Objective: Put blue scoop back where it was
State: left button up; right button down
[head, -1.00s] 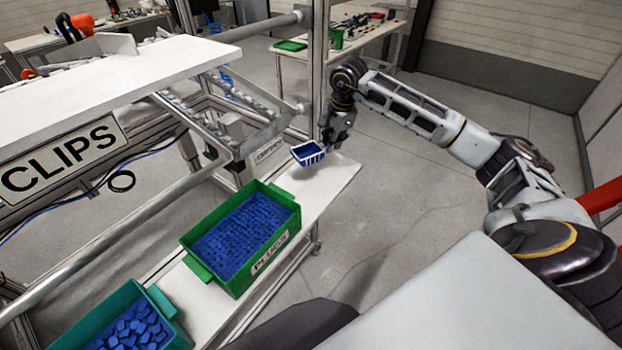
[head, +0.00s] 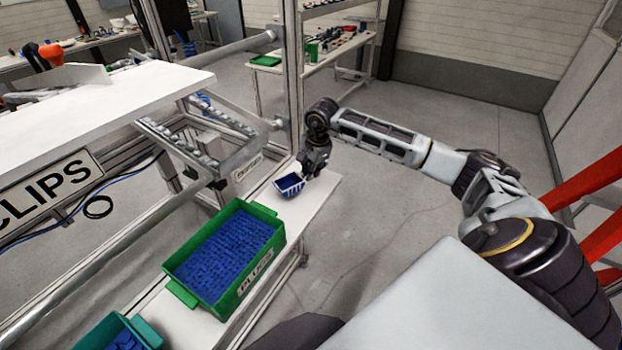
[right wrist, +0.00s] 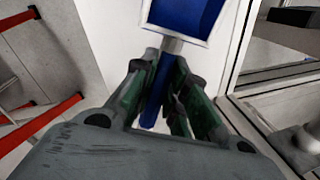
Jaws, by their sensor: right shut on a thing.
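The blue scoop (head: 289,186) has a pale rim and is at the far end of the white shelf (head: 318,190). My right gripper (head: 306,172) is shut on its handle. In the right wrist view the blue handle (right wrist: 155,95) sits between the fingers, and the scoop's bowl (right wrist: 185,15) is at the top edge. The scoop is over or on the shelf; I cannot tell whether it touches. My left gripper is not in view.
A green bin labelled PLUGS (head: 262,268), full of blue pieces, stands on the shelf just nearer than the scoop. Another green bin (head: 148,332) is at the lower left. A metal frame post (head: 293,80) rises behind the gripper. A bare shelf strip surrounds the scoop.

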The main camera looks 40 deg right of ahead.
aim_at(311, 186)
jog(key=shift+s+p+x, duration=0.15)
jog(key=shift+p+x, duration=0.05)
jog(key=shift+x, duration=0.6)
jog(key=shift+s+p+x, duration=0.2)
jog(key=shift+x, duration=0.6)
jog(key=shift+f, duration=0.3)
jog(key=shift+f, duration=0.15)
jog(key=c, duration=1.4)
grip_release()
jog(key=shift+c, duration=0.2)
jog(key=shift+r, duration=0.3)
jog(key=b+v, duration=0.2)
jog(key=v, duration=0.9)
jog(key=shift+r, duration=0.4)
